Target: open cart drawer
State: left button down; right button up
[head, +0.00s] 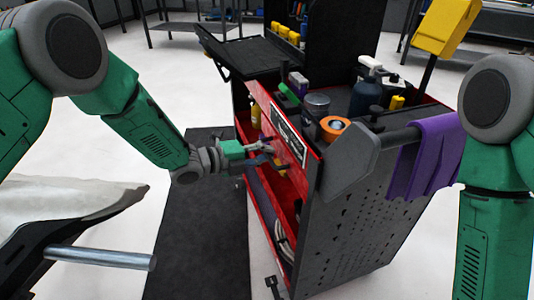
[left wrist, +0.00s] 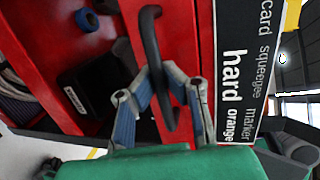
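The cart (head: 365,215) stands right of centre in the head view, with a dark perforated side. Its red drawer front (head: 262,100) carries a black label plate (head: 288,135) with white words. The label plate also shows in the left wrist view (left wrist: 236,70). A black bar handle (left wrist: 150,40) stands out from the red front. My left gripper (head: 275,153) is at this front, its fingers on both sides of the handle and closed in on it. I cannot tell whether the drawer is out at all. My right gripper is out of view; only its arm shows at the right.
Bottles, a can and an orange tape roll (head: 334,125) stand on the cart top. Open red shelves lie below the drawer front. A dark mat (head: 200,230) covers the floor left of the cart, with free room above it.

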pick_arm(q)
jog(key=w+a+f+p+v, duration=0.1)
jog(key=f+p+v, duration=0.1)
jog(key=v, duration=1)
jog(key=w+a+f+p+v, duration=0.1)
jog(key=f+p+v, duration=0.2)
jog(key=v, duration=1)
jog(key=shift+a+f, duration=0.3)
jog(key=shift+f, duration=0.15)
jog(key=shift+s, duration=0.1)
jog(key=c, duration=1.6)
grip_release()
jog(key=shift+r, duration=0.1)
